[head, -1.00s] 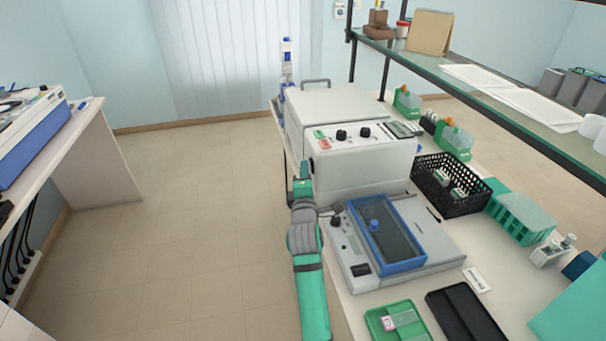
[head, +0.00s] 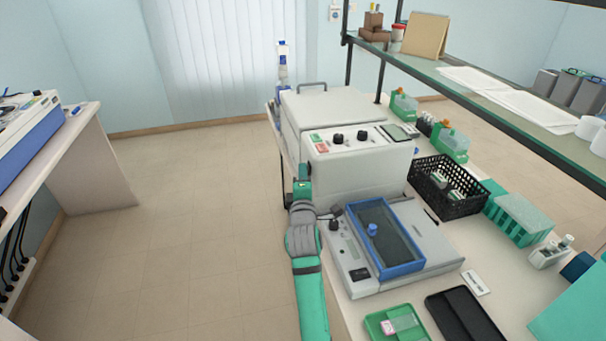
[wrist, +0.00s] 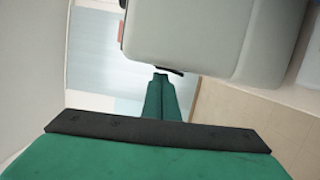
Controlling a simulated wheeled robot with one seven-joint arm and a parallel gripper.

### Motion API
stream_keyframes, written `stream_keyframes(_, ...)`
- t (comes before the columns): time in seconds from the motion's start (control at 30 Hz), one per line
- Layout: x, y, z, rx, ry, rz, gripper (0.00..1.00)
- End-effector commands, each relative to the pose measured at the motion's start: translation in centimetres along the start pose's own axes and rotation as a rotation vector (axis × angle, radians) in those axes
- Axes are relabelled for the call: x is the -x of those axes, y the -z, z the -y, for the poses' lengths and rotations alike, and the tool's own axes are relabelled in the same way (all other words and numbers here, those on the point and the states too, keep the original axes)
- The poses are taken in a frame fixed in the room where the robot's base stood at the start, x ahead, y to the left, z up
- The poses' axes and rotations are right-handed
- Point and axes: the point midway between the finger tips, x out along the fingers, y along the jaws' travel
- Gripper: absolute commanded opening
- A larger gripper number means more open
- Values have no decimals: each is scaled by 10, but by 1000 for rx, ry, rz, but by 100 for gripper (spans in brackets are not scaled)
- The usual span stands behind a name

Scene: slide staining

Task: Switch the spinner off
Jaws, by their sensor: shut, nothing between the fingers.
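The large white boxy machine (head: 357,172), which I take to be the spinner, stands at the back left of the bench. Its sloped top panel has a green button (head: 316,138), a red button (head: 321,148), two black knobs and a small display. My gripper (head: 303,172) is shut and empty at the machine's front left corner, below the red button. In the wrist view its green fingers (wrist: 162,80) are together beside a pale housing (wrist: 195,35); I cannot tell whether they touch it. The buttons cannot be made out clearly there.
A blue-framed device (head: 412,262) stands in front of the machine. A shelf (head: 490,105) overhangs the bench's back right. Open floor lies left of the bench.

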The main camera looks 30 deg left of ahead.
Motion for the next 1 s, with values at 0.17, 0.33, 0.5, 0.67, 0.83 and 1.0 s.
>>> stream_keyframes(0.17,2,31,-5,-1,-1,-11,0)
stream_keyframes(0.33,37,35,-5,-5,0,-14,0)
stream_keyframes(0.5,70,26,-6,-4,1,-2,0)
stream_keyframes(0.67,91,22,-7,-3,0,2,0)
stream_keyframes(0.83,101,21,-8,-3,1,4,0)
stream_keyframes(1.0,102,22,-8,-2,0,2,0)
